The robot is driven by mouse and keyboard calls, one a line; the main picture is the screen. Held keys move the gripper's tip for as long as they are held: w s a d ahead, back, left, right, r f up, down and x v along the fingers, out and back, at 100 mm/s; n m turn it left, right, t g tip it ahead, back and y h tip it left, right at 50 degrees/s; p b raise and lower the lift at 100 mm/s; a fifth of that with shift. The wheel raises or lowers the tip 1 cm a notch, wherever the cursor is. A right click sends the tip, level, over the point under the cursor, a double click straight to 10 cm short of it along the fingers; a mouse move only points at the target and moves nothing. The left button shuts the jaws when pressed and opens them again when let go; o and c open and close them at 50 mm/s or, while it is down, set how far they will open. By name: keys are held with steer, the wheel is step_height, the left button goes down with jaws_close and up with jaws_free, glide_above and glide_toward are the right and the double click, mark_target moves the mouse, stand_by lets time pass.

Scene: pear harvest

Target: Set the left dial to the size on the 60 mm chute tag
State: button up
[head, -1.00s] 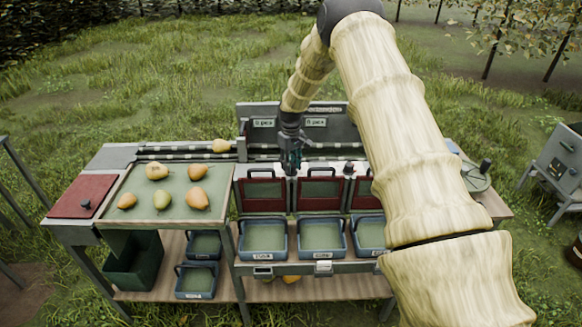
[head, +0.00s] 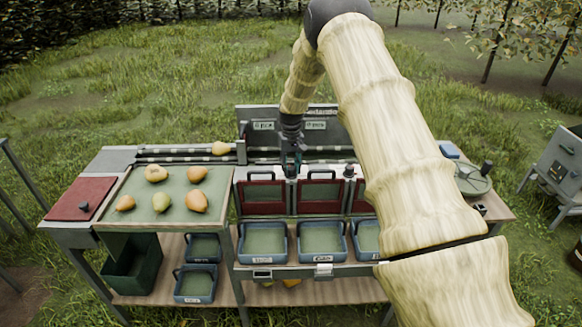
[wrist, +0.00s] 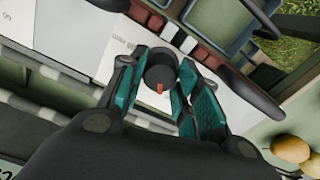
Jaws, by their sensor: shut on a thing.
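The left dial (wrist: 160,73) is a dark round knob with an orange mark, seen in the wrist view between my gripper's teal fingers. My gripper (wrist: 163,88) is shut on it, one finger on each side. The orange mark lies on the knob's side nearest my palm. In the head view my gripper (head: 291,168) points down at the panel above the red-framed chute gates, and hides the dial there. Small print shows on the white panel (wrist: 110,55) beside the knob, too blurred to read. The chute tag's text cannot be made out.
Several pears lie on the green tray (head: 140,212) at left. Another pear (head: 221,148) sits on the rails behind. Blue bins (head: 263,258) stand below the red-framed gates (head: 262,208). A second dark knob (head: 348,171) stands to the right. A grey board (head: 335,122) rises behind.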

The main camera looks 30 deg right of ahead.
mark_target(290, 168)
steer(key=shift+w+r, duration=0.1)
steer(key=o, duration=1)
step_height(290, 168, up, 12)
steer(key=shift+a, duration=0.1)
stand_by(0.4)
